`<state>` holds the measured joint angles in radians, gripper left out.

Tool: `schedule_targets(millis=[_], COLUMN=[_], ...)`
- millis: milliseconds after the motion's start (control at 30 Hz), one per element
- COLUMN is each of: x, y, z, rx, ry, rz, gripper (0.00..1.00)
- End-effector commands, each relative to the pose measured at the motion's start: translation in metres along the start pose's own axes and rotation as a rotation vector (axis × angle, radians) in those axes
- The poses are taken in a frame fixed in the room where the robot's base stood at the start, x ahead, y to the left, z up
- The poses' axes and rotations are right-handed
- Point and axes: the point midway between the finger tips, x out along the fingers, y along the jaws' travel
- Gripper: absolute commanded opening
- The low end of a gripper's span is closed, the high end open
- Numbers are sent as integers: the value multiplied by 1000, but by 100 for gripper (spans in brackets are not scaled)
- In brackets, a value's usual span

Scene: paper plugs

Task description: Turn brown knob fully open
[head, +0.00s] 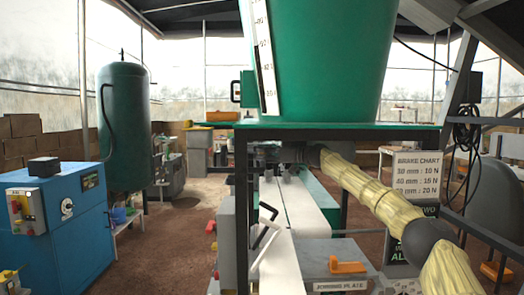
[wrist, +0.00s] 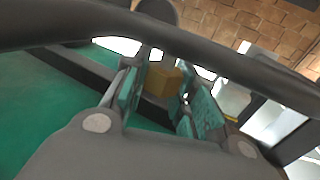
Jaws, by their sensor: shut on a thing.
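The brown knob (wrist: 163,79) shows in the wrist view as a small block between the two teal-padded fingers of my gripper (wrist: 161,98). My gripper is shut on it, with one finger on each side. The knob's lower part is hidden by the fingers and the gripper body. In the head view my arm reaches in from the lower right to just under the green hopper (head: 318,62). The knob cannot be made out in the head view, and my gripper is mostly hidden there by the dark stand.
The dark stand (head: 340,134) carries the hopper above a white belt (head: 300,205). A brake chart sign (head: 416,176) stands right of my arm. An orange handle (head: 348,267) lies on the grey housing below. A blue cabinet (head: 62,215) stands at left, with open floor before the stand.

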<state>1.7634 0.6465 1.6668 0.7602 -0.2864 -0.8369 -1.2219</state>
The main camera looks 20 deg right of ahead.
Motion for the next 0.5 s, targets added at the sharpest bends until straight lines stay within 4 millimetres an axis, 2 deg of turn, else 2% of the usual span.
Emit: schedule_targets(millis=[33,500], x=[-1,-1], y=[2,2], z=[-6,-6], rx=[1,1], ry=[1,-1], rz=[-14,-172], gripper=[3,3])
